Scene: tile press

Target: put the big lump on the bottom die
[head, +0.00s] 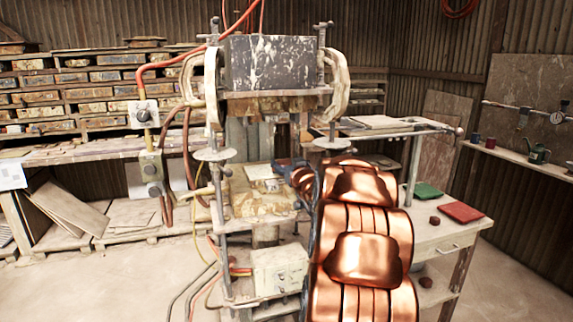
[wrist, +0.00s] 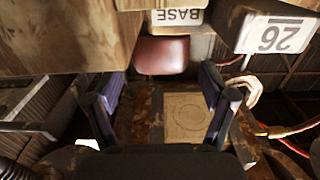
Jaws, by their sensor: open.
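The bottom die (head: 265,186) is a pale plate on the press's lower platen in the head view. In the wrist view it is a tan square with a faint ring (wrist: 185,115). My gripper (head: 293,172) is beside the die; its two blue-grey fingers (wrist: 161,75) stand wide apart. A smooth reddish-brown mass (wrist: 162,55), probably the big lump, shows between the fingertips in the wrist view, with a visible gap to each finger; what it rests on is unclear. A smaller-looking brown lump (head: 435,220) lies on the side table.
The dark upper press block (head: 270,63) hangs over the die. Press posts and cables flank it. The side table (head: 440,243) holds a green tile (head: 428,191) and a red tile (head: 461,212). Another brown lump (head: 426,282) sits lower down. Blocks labelled BASE (wrist: 177,16) and 26 (wrist: 278,36) are close in the wrist view.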

